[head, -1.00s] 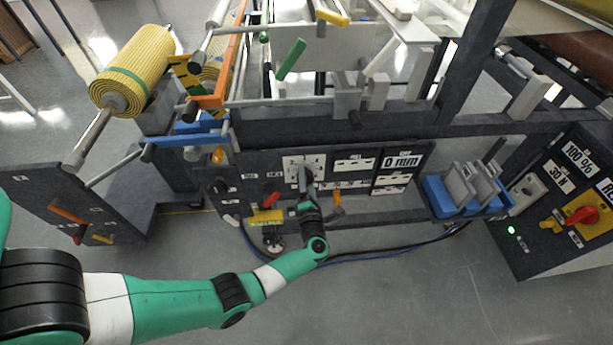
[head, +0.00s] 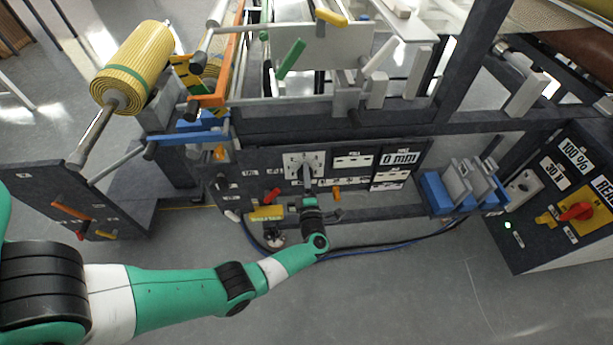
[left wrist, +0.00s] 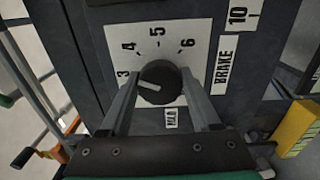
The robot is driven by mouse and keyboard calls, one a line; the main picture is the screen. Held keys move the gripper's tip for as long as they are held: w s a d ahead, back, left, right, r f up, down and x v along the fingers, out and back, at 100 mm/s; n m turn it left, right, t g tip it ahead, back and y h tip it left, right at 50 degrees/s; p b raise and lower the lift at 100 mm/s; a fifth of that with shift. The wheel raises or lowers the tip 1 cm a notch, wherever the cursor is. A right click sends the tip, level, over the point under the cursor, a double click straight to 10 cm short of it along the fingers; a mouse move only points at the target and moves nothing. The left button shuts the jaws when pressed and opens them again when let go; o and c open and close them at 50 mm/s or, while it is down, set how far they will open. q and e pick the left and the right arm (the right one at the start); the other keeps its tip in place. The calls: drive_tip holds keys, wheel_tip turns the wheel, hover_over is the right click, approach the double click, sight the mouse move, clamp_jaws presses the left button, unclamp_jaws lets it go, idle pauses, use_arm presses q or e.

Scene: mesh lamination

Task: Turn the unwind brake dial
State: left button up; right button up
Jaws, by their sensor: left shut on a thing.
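The brake dial (left wrist: 159,83) is a round black knob with a white mark, on a white scale plate (left wrist: 181,37) with numbers 3 to 6 showing. A label reading BRAKE stands to its right. The white mark points left, roughly toward the 3. My left gripper (left wrist: 160,88) has one finger on each side of the knob and is shut on it. In the head view the left gripper (head: 307,172) reaches the plate (head: 291,159) on the dark panel, and its fingers hide the knob. My right gripper is not in view.
A red handle (head: 271,196) and an orange handle (head: 337,193) flank my left wrist on the panel. A yellow block (head: 266,213) sits at lower left. A blue holder (head: 434,190) with grey plates stands right. Blue and black cables lie on the floor below.

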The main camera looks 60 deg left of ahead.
use_arm(q)
drive_tip(key=o, duration=1.4)
drive_tip(key=p+v, duration=0.3)
drive_tip(key=v, duration=0.8)
drive_tip(key=shift+s+d, duration=0.1)
drive_tip(key=shift+d, duration=0.2)
drive_tip(key=shift+r, duration=0.15)
